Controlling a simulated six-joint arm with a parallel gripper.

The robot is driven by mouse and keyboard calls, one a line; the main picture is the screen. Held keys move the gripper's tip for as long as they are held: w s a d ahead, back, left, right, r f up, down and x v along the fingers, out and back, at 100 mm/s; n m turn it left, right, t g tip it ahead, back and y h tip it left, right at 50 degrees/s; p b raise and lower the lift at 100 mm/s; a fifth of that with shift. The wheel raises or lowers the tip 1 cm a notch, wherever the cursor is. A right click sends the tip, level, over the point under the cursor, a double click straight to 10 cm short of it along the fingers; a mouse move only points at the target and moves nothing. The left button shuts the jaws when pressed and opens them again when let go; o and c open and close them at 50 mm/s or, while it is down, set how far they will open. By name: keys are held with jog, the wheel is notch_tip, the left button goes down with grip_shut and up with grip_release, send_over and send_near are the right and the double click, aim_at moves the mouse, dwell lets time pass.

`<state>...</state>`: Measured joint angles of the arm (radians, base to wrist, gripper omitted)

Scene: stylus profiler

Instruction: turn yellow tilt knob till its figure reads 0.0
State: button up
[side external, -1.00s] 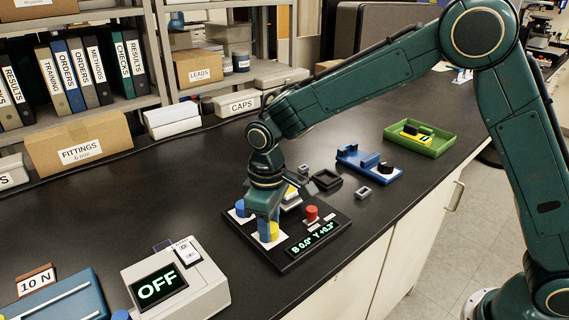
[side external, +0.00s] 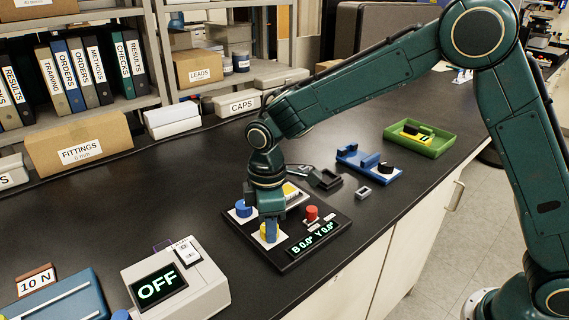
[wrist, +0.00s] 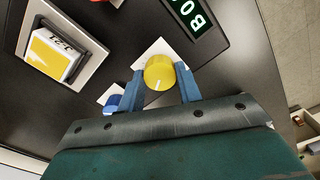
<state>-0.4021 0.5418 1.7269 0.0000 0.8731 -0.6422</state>
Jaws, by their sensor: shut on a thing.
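The yellow tilt knob (side external: 264,232) stands on a white square on the black instrument board (side external: 286,262). In the wrist view the yellow knob (wrist: 159,73) sits between the two blue fingers, its white mark pointing toward my gripper. My gripper (side external: 269,231) is shut on it from above. The green readout (side external: 313,238) on the board shows B 0.0° and Y 0.0°. In the wrist view only part of the readout (wrist: 190,15) is in frame.
A blue knob (side external: 242,209) is close to the yellow one, and a red knob (side external: 312,213) stands to its right. A stage with a yellow-and-white block (side external: 291,192) lies behind my gripper. A box reading OFF (side external: 176,280) stands at the front left.

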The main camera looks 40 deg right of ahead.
jog(key=o, duration=1.1)
jog(key=shift+r, duration=0.1)
jog(key=shift+r, duration=3.9)
jog(key=shift+r, duration=0.1)
notch_tip(320, 180, up, 14)
jog(key=shift+f, duration=0.15)
jog(key=s+d+r+m+t, duration=0.25)
jog(key=s+d+m, duration=0.35)
jog(key=s+d, duration=0.6)
jog(key=s+d+f+m+t, duration=0.1)
jog(key=s+d+f+m, duration=0.1)
jog(key=s, duration=0.2)
jog(key=s+d+f+m+t, duration=0.1)
jog(key=s+d+f+m, duration=0.1)
jog(key=s, duration=0.3)
jog(key=s+d+f+m+t, duration=0.1)
jog(key=s+d+f+m, duration=0.1)
jog(key=s+f, duration=0.2)
jog(key=shift+s+d, duration=0.25)
jog(key=shift+s, duration=0.05)
